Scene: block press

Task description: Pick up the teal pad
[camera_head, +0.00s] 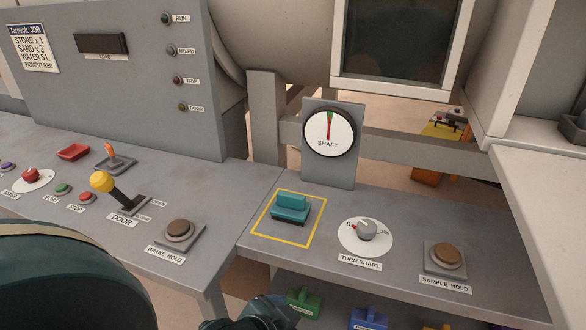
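The teal pad (291,206) is a small block with a raised grip on top and a darker base. It sits upright inside a yellow outlined square (264,233) on the grey right-hand bench. Nothing is touching it from above. Dark teal parts of my own arm show at the bottom left and bottom middle, below and in front of the pad. No gripper fingers can be made out in the view.
A shaft gauge (330,134) on an upright plate stands behind the pad. A turn-shaft knob (366,231) and a sample-hold button (446,256) are to its right. The brake-hold button (179,230) and yellow-knobbed door lever (103,183) are left. Green (303,303) and blue (368,318) blocks sit below.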

